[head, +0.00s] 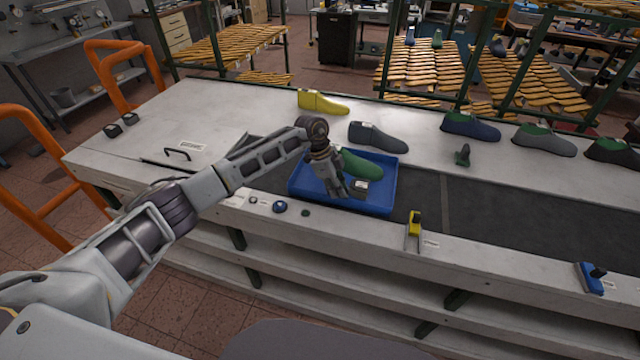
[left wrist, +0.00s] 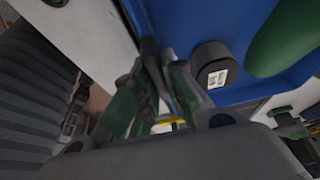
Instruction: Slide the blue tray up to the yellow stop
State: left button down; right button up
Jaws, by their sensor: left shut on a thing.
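The blue tray (head: 382,200) lies on the dark belt strip of the bench. It holds a green shoe last (head: 362,166) and a dark block with a white label (head: 360,187). The yellow stop (head: 414,226) stands at the bench's front edge, a little to the right of the tray with a gap between. My left gripper (head: 343,194) is at the tray's front side, shut on its rim. The tray's blue wall and floor (left wrist: 190,22) also show in the left wrist view, beside the fingers (left wrist: 172,95). My right gripper is not in view.
A yellow last (head: 322,102), a grey last (head: 378,137) and several others stand along the back of the bench. A blue clamp-like piece (head: 591,278) is at the front right. The belt right of the tray is clear.

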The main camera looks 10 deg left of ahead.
aim_at(354, 207)
pick_arm(q)
jog(key=d, duration=0.6)
jog(key=shift+s+d, duration=0.1)
jog(key=shift+s, duration=0.15)
jog(key=c, duration=1.5)
grip_release()
jog(key=shift+a+r, duration=0.1)
jog(key=shift+a, duration=0.1)
jog(key=shift+v, duration=5.9)
jog(key=shift+d, duration=0.2)
